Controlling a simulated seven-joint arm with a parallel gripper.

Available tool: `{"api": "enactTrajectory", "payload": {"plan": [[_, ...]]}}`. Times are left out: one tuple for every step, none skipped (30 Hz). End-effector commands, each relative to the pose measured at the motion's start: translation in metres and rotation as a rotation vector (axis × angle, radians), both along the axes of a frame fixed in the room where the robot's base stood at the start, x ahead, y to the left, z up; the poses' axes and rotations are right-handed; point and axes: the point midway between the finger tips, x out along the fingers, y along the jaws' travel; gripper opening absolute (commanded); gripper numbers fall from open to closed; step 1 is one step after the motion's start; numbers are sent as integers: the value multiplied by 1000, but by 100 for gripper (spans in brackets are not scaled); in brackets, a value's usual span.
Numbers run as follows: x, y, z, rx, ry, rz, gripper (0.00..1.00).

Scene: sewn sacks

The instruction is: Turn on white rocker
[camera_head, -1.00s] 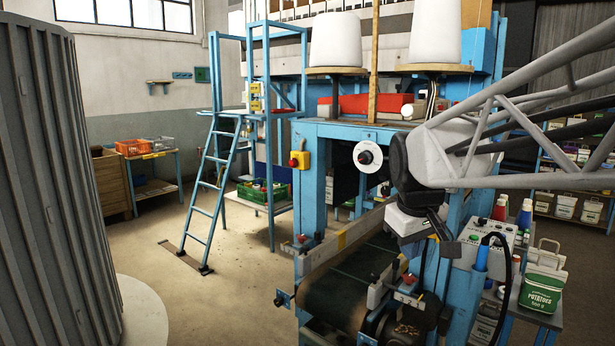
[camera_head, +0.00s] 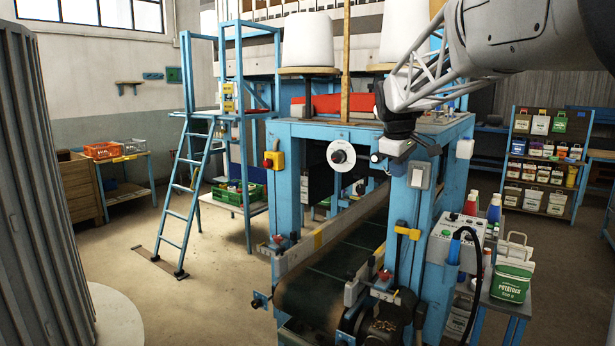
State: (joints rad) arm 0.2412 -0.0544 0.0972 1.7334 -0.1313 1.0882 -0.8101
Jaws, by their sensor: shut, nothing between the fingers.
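A white rocker switch (camera_head: 419,175) in a pale frame is mounted upright on the front of the blue machine post. Its on or off position is too small to tell. My gripper (camera_head: 436,150) is shut and empty. It is just above the rocker, near the top of the post, and appears apart from it. The rocker's face is in clear view below my gripper.
A round white dial (camera_head: 341,156) is left on the machine's crossbeam, and a yellow box with a red button (camera_head: 273,159) is farther left. A yellow handle (camera_head: 407,232) sits below the rocker. A control box (camera_head: 457,239) stands at the lower right.

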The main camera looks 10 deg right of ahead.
Motion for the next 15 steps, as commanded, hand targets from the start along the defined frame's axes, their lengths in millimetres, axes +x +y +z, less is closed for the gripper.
{"api": "enactTrajectory", "payload": {"plan": [[11,-9,2,-8,4,12,0],[17,-14,3,-13,6,21,0],[24,-20,5,-20,8,33,0],[30,-25,6,-25,10,41,0],[36,-30,7,-31,14,51,0],[43,-36,9,-37,17,63,0],[48,-40,10,-42,20,72,0],[54,-45,11,-47,23,80,0],[60,-51,12,-54,24,91,0],[64,-56,13,-59,28,98,0],[69,-60,14,-63,30,105,0],[74,-65,14,-69,32,115,0],[77,-68,15,-72,34,121,0],[81,-71,16,-75,36,126,0],[85,-75,16,-79,37,134,0]]}}
